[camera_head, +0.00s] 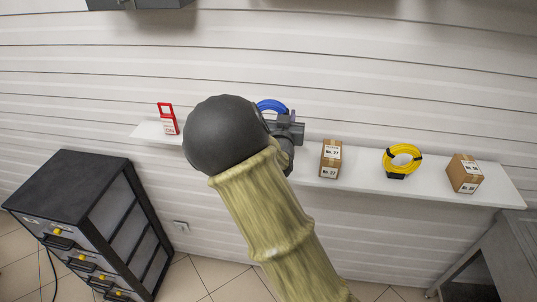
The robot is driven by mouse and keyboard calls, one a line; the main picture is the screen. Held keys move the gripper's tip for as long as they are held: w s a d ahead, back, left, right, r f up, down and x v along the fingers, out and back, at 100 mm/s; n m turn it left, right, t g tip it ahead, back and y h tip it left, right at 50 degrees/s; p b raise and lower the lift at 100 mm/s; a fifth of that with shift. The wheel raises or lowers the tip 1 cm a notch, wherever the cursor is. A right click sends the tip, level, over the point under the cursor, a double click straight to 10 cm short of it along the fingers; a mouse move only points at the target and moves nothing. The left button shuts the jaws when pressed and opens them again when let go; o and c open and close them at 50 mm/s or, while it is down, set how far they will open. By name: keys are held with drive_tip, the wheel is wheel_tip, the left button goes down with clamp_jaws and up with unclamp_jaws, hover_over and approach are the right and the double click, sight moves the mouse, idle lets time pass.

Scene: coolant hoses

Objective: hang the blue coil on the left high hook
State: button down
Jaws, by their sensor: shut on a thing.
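The blue coil (271,104) shows as a small blue arc just above and behind my gripper, in front of the white slatted wall. Most of it is hidden behind my gripper and wrist. My gripper (285,122) is shut on the blue coil, near the shelf's back edge in the picture. The fingertips are mostly hidden by my own arm. I cannot tell whether the coil touches the shelf. No hook can be made out in this view.
A white shelf (433,182) runs along the wall. It bears a red-and-white tag-like item (168,119), two cardboard boxes (330,159) (465,174) and a yellow coil (388,164). A dark drawer cabinet (75,196) stands lower left, a grey bench (497,258) lower right.

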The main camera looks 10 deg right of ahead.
drive_tip(key=shift+s+r, duration=0.1)
drive_tip(key=shift+r, duration=0.05)
drive_tip(key=shift+f+p, duration=0.8)
drive_tip(key=shift+f, duration=2.15)
drive_tip(key=shift+f, duration=0.1)
wheel_tip(320, 180, down, 3)
drive_tip(key=shift+f+p, duration=0.15)
drive_tip(key=shift+p, duration=0.35)
drive_tip(key=shift+f, duration=0.15)
drive_tip(key=shift+f+b, duration=0.25)
drive_tip(key=shift+b, duration=0.05)
drive_tip(key=c, duration=1.3)
unclamp_jaws()
